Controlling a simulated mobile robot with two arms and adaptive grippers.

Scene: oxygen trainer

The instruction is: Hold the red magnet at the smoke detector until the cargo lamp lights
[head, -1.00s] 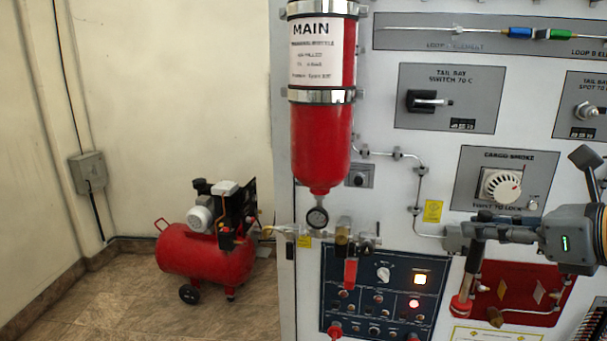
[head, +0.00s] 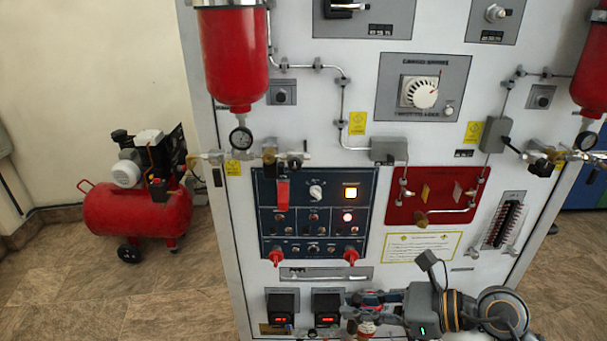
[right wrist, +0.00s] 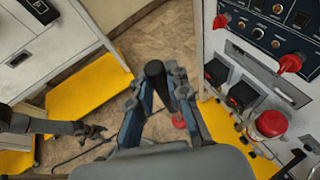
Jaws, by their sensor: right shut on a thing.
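The smoke detector (head: 420,93) is a white round unit on the grey cargo smoke plate (head: 388,98), high on the panel. My right gripper (head: 368,308) is low before the panel, well below the detector. In the right wrist view it is shut on the magnet's black handle (right wrist: 156,80). A small red end (right wrist: 178,121) shows below, between the fingers. On the blue control panel (head: 262,228) a whitish-amber lamp (head: 351,192) and a red lamp (head: 347,217) are lit; their labels are unreadable. My left gripper (right wrist: 92,131) shows small in the wrist view; its jaws are unclear.
Two black boxes with red displays (head: 281,305) and a red-capped jar (right wrist: 270,123) are close to my right gripper. Red cylinders (head: 232,60) and pipes stick out from the panel. A red compressor (head: 138,210) stands left on open floor.

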